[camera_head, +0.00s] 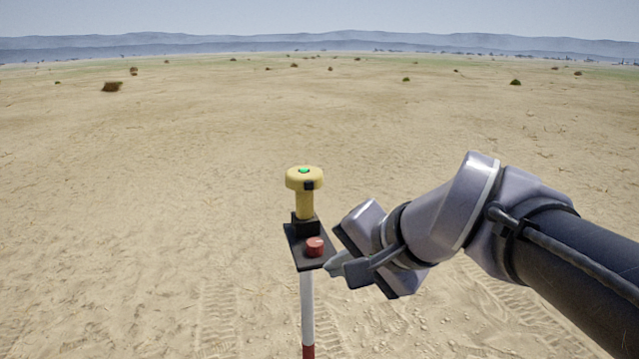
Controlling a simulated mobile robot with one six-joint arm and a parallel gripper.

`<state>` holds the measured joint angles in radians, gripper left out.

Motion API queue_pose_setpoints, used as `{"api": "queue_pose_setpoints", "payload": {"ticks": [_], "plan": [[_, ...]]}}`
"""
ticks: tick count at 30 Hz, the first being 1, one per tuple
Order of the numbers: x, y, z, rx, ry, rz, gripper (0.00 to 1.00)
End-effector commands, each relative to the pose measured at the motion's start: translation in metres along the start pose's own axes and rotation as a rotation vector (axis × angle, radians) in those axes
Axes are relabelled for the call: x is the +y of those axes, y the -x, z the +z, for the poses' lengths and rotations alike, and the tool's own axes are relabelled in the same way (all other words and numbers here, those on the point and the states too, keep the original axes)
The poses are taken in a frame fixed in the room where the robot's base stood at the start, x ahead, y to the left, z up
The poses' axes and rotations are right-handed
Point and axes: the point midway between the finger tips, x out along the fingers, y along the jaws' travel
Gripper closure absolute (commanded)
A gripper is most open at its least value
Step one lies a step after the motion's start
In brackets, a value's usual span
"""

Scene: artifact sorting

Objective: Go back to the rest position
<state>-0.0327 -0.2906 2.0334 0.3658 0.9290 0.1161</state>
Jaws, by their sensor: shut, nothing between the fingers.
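My gripper (334,264) is in the middle of the head view, at the end of my arm, which comes in from the right. It is shut and empty. Its fingertips are just right of a red knob (314,246) on a small black plate (299,262). I cannot tell whether they touch the knob or the plate. A yellow post with a wide round cap (304,179) and a green top stands upright at the back of the plate.
A white and red pole (307,312) holds the plate up from below. Sandy ground with tyre tracks lies all around. Small dry bushes (112,86) are far off. The space left of the pole and above my arm is clear.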

Motion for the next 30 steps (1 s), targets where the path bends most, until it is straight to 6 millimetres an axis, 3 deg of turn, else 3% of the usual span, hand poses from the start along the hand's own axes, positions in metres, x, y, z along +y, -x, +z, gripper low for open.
{"api": "queue_pose_setpoints", "payload": {"ticks": [1,3,9,13,15,18,30], "plan": [[0.062,-0.039,0.025,0.006,0.027,0.028,1.0],[0.122,-0.064,0.05,0.013,0.074,0.074,1.0],[0.284,-0.131,0.119,0.025,0.203,0.207,1.0],[0.363,-0.163,0.151,0.027,0.269,0.276,1.0],[0.388,-0.172,0.162,0.028,0.291,0.3,1.0],[0.404,-0.176,0.168,0.027,0.309,0.319,1.0],[0.402,-0.172,0.168,0.026,0.313,0.323,1.0]]}}
